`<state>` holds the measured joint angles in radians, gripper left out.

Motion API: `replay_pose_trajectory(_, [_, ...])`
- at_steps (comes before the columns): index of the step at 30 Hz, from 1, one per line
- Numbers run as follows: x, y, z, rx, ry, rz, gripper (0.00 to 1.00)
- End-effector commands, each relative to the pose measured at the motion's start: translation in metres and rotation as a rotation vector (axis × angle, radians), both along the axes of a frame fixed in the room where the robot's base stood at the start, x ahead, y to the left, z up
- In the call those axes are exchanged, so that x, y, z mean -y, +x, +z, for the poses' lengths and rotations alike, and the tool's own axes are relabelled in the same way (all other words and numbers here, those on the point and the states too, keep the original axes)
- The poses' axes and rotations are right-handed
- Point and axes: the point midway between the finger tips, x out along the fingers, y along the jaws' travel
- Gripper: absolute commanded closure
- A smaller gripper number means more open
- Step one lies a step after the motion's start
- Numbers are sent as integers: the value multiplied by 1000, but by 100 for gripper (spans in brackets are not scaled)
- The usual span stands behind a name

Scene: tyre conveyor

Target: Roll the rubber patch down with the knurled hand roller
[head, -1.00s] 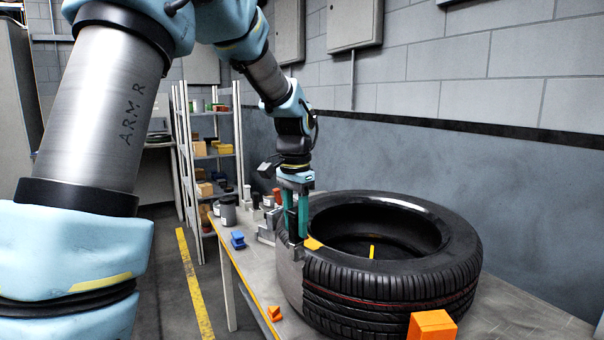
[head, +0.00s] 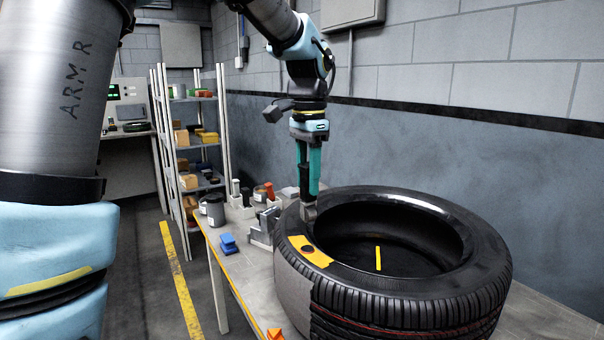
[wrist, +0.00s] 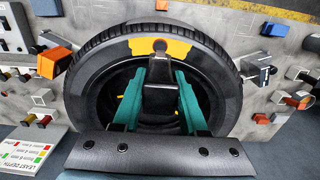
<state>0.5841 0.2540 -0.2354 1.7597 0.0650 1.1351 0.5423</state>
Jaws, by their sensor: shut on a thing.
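The black tyre (head: 450,235) lies on its side on the bench, and it fills the middle of the wrist view (wrist: 80,85). A yellow area (head: 322,259) on its near-left sidewall surrounds a dark round spot, apparently the rubber patch (head: 307,249). The patch also shows at the top in the wrist view (wrist: 160,45). My gripper (head: 308,192), with teal fingers, points down above the sidewall behind the patch. It is shut on a dark grey piece, apparently the hand roller (head: 309,212). Whether the roller touches the tyre is unclear; its knurling is too small to make out.
A blue item (head: 228,244), a grey metal stand (head: 264,228) and several pots crowd the bench (head: 232,270) left of the tyre. An orange piece (head: 274,334) lies at the front edge. A wall stands behind, and shelving (head: 190,150) at the left.

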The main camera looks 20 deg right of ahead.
Motion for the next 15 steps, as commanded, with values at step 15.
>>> replay_pose_trajectory(15, [0,0,-46,0,0,0,100])
